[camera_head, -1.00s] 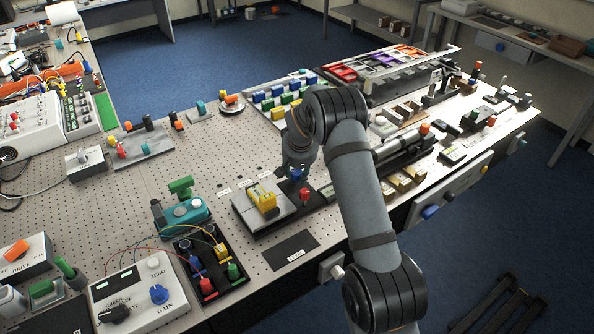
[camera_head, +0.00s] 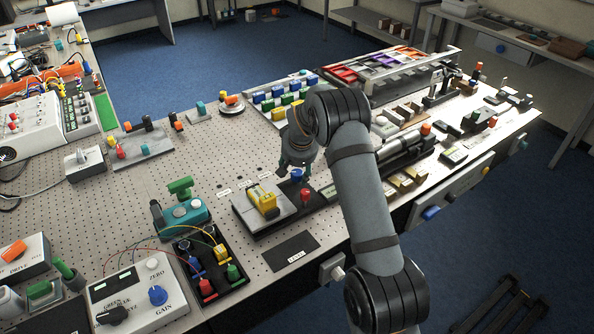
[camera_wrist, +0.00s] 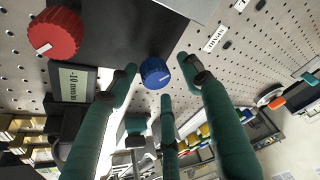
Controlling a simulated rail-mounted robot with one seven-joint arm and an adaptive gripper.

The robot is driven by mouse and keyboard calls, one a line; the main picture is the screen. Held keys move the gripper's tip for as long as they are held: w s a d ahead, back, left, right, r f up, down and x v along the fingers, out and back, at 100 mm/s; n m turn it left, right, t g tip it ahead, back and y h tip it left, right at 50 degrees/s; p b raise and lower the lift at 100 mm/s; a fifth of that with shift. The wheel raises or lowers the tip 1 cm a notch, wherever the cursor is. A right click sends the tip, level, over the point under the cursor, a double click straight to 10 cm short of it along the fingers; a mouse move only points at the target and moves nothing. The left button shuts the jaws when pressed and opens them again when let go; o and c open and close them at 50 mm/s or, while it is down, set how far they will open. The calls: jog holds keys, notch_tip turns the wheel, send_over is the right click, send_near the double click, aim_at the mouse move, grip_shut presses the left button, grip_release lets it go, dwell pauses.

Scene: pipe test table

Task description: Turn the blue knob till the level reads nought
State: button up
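The blue knob (camera_head: 297,175) stands on a dark base beside the yellow level (camera_head: 262,198), which rests on a grey plate. In the wrist view the blue knob (camera_wrist: 154,73) has a white pointer line. A small display (camera_wrist: 72,84) near it appears to read -10 mm/m. A red knob (camera_head: 305,194) is on the same base, also seen in the wrist view (camera_wrist: 54,34). My gripper (camera_head: 283,169) is just above the blue knob. In the wrist view its three fingers (camera_wrist: 160,80) are spread open around the near side of the knob, with no clear contact.
A black tray with coloured plugs (camera_head: 210,268) and a white box with a GAIN knob (camera_head: 140,290) are at the front left. Bare perforated table is left of the level.

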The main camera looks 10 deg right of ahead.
jog(key=shift+s+d, duration=0.1)
jog(key=shift+s+r, duration=0.1)
jog(key=shift+r, duration=0.2)
jog(key=v, duration=1.1)
jog(key=shift+r, duration=0.2)
